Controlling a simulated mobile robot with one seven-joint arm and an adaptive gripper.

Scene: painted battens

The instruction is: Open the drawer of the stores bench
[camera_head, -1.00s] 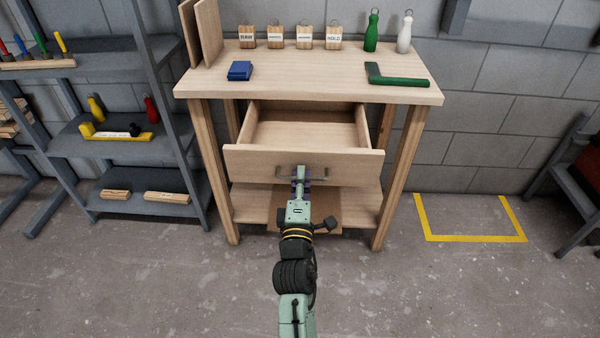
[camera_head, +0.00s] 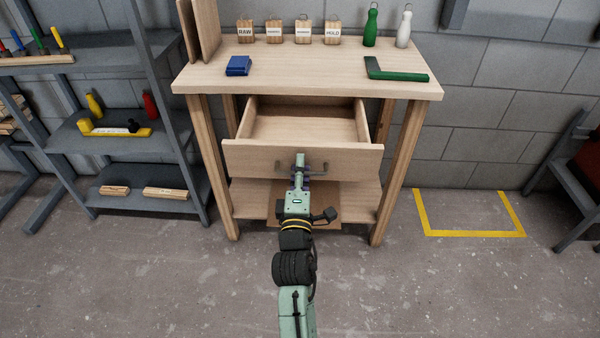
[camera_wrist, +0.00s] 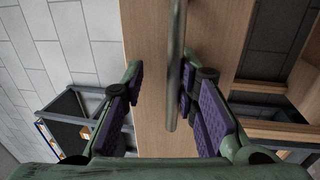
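The stores bench (camera_head: 300,83) stands ahead in the head view. Its drawer (camera_head: 246,156) is pulled out, and the part of its inside that I see is empty. A grey bar handle (camera_head: 321,168) is on the drawer front; it also shows in the wrist view (camera_wrist: 175,70). My gripper (camera_head: 300,165) is at the middle of the handle. In the wrist view, the fingers of my gripper (camera_wrist: 165,105) are spread wide, with the handle bar between them, nearer the right finger. A clear gap separates the bar from the left finger.
The bench top holds a blue block (camera_head: 238,66), a green-handled square (camera_head: 398,75), labelled wooden blocks and a green bottle (camera_head: 371,25) and white bottle (camera_head: 404,27). A grey shelf rack (camera_head: 148,60) stands left. Yellow tape (camera_head: 472,235) marks clear floor at right.

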